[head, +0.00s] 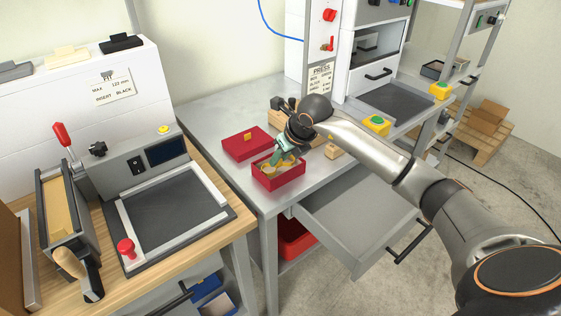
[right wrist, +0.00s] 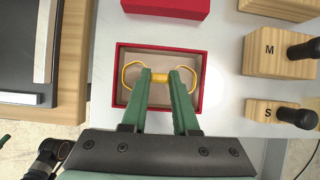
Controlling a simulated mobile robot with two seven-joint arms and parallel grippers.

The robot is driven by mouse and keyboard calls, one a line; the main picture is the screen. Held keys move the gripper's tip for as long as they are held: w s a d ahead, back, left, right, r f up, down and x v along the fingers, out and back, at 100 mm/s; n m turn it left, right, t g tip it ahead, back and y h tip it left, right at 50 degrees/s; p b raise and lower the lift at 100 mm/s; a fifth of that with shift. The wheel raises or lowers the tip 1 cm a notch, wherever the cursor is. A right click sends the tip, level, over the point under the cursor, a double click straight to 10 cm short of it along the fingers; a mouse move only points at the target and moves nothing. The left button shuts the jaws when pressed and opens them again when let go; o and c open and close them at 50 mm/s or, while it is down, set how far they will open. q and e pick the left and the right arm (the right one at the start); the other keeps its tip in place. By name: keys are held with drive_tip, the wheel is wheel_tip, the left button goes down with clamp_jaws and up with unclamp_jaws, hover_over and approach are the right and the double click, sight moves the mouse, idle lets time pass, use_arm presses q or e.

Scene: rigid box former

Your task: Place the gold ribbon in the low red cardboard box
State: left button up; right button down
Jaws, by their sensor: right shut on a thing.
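The low red cardboard box (head: 279,184) stands open on the grey metal table, near its front edge. It shows from above in the right wrist view (right wrist: 204,65), with a pale inside. The gold ribbon (right wrist: 131,70) is a bow with a loop on each side and also shows in the head view (head: 287,162). My right gripper (head: 286,153) has green fingers that point down over the box. In the right wrist view its fingertips (right wrist: 160,76) are shut on the bow's middle. The bow appears within the box's outline; I cannot tell whether it touches the bottom. My left gripper is not in view.
A red lid-like piece (head: 246,144) lies just behind the box. Wooden blocks marked M (right wrist: 275,58) and S (right wrist: 265,118) stand to the right. A grey drawer (head: 345,215) is pulled out below the table. A wooden bench with a machine (head: 165,205) is at left.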

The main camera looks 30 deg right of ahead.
drive_tip(key=shift+f, duration=0.9)
drive_tip(key=shift+f, duration=0.1)
drive_tip(key=c, duration=0.7)
unclamp_jaws()
drive_tip(key=shift+s+r, duration=0.15)
drive_tip(key=shift+r, duration=0.35)
drive_tip(key=v, duration=1.1)
drive_tip(key=shift+s+r, duration=0.1)
